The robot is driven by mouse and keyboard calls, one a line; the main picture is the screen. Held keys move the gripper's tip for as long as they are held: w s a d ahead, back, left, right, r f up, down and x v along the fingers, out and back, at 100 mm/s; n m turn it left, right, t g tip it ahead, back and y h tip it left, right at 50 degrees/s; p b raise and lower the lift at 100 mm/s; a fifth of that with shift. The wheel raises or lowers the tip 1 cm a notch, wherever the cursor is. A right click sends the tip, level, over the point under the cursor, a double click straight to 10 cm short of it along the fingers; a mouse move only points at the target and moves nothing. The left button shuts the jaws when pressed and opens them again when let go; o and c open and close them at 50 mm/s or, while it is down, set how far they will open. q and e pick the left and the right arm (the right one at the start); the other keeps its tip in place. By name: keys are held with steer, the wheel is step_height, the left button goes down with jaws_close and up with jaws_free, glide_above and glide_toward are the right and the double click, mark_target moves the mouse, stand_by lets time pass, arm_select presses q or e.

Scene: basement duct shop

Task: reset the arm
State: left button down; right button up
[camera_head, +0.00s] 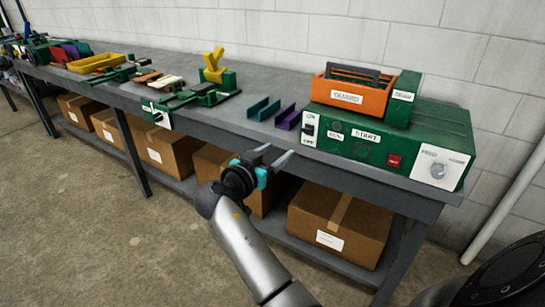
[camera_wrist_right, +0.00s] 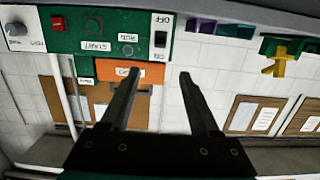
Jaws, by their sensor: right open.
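My right gripper (camera_head: 278,153) is open and empty in front of the workbench's front edge, in the middle of the head view. Its arm comes up from the bottom of that view. In the right wrist view the two dark fingers of the gripper (camera_wrist_right: 160,72) stand apart with nothing between them. That view appears upside down and shows the green machine (camera_wrist_right: 75,42) and its orange guard (camera_wrist_right: 112,70) beyond the fingers. My left gripper is in neither view.
The grey workbench (camera_head: 262,135) runs along a white block wall. The green machine (camera_head: 345,148) with START and FEED labels stands at its right. Teal (camera_head: 264,109) and purple (camera_head: 288,118) channel pieces lie left of it. Cardboard boxes (camera_head: 340,222) fill the lower shelf. Concrete floor is clear in front.

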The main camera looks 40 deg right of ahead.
stand_by(0.6)
steer(key=s+a+f+n+t+y, duration=0.1)
steer(key=a+f+n+y, duration=0.2)
steer(key=f, duration=0.8)
steer(key=a+f+n+y, duration=0.25)
steer(key=f+n, duration=0.25)
steer(key=f, duration=0.5)
steer(key=s+a+f+n+g+y, duration=0.1)
steer(key=s+a+f+n+y, duration=0.1)
steer(key=s+f, duration=0.45)
steer(key=s+a+f+n+g+y, duration=0.1)
steer(key=s+a+f+n+y, duration=0.15)
steer(key=f, duration=0.75)
steer(key=s+a+f+n+g+y, duration=0.1)
steer(key=s+f, duration=0.4)
steer(key=s, duration=0.6)
steer(key=s+a+f+n+g+y, duration=0.1)
steer(key=s+f, duration=0.5)
steer(key=s, duration=0.6)
steer(key=s+a+f+n+g+y, duration=0.1)
steer(key=s+f, duration=0.4)
steer(key=s, duration=0.7)
steer(key=shift+s+a+f+g+y, duration=0.15)
steer(key=shift+s+a+g+y, duration=0.05)
steer(key=shift+a+g+y, duration=0.8)
steer(key=shift+d, duration=0.15)
steer(key=shift+c, duration=1)
